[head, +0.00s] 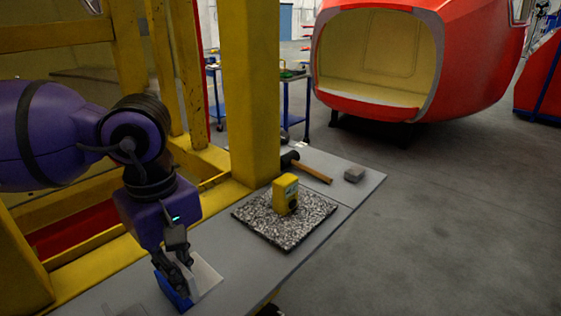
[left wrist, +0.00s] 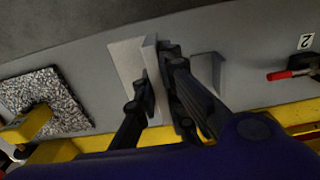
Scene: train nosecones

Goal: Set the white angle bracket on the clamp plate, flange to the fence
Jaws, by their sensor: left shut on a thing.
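The white angle bracket (head: 207,274) is at my left gripper (head: 178,268) low in the head view, over the grey bench. In the left wrist view the bracket (left wrist: 126,66) shows a flat pale face and a raised flange between the fingers. My left gripper (left wrist: 160,88) is shut on it. Whether the bracket touches the bench is unclear. A blue piece (head: 172,291) shows just below the fingers in the head view. A red-handled clamp (left wrist: 288,74) stands at the right of the wrist view. I cannot make out the clamp plate or fence for certain. My right gripper is not in view.
A speckled mat (head: 258,238) bears a yellow device (head: 285,193). A hammer (head: 312,171) and a small grey block (head: 354,174) lie farther back on the bench (head: 225,290). A yellow post (head: 250,90) rises beside the bench.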

